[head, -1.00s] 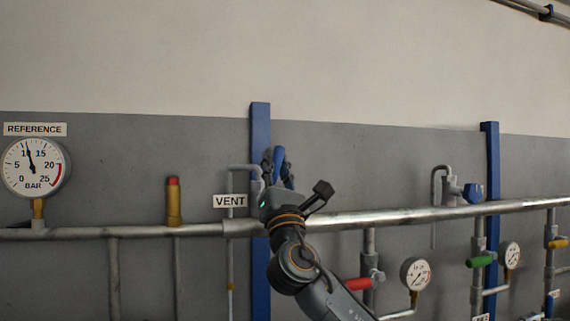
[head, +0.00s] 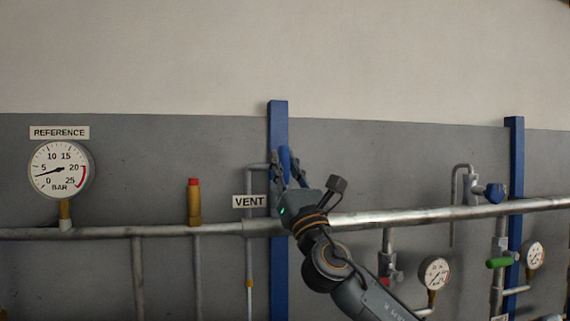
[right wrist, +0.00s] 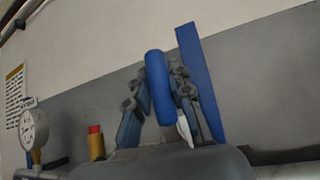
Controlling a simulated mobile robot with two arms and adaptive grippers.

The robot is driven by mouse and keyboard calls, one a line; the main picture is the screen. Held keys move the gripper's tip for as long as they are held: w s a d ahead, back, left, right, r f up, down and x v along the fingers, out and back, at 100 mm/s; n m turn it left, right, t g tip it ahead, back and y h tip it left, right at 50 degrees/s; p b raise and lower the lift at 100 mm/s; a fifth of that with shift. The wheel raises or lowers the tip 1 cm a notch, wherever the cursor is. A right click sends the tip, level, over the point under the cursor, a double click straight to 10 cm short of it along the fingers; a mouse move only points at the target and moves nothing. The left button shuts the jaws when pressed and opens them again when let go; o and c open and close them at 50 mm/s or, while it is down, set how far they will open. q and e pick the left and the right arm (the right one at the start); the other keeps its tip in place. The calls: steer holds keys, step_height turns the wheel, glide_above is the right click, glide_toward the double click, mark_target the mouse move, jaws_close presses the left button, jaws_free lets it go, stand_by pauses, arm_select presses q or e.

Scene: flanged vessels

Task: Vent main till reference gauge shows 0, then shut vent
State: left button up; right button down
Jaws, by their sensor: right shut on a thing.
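The white round reference gauge (head: 60,169), under the REFERENCE label, is at the left of the head view. Its needle points left and slightly down, between 0 and 5, at roughly 3 bar. The blue vent handle (head: 285,160) stands upright beside the VENT label (head: 249,202). My right gripper (head: 288,168) is shut on it, with a finger on each side. In the right wrist view the blue handle (right wrist: 160,85) stands between the fingers. The vent valve body is hidden behind the gripper. My left gripper is not in view.
A long horizontal main pipe (head: 420,215) crosses below the gripper. A brass fitting with a red cap (head: 194,202) stands left of the vent. Blue posts (head: 278,120) rise behind. At right are a green handle (head: 499,263), a blue knob (head: 494,193) and small gauges (head: 435,272).

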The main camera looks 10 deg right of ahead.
steer(key=c, duration=1.2)
jaws_free()
steer(key=shift+a, duration=0.1)
steer(key=shift+f, duration=0.1)
steer(key=v, duration=1.2)
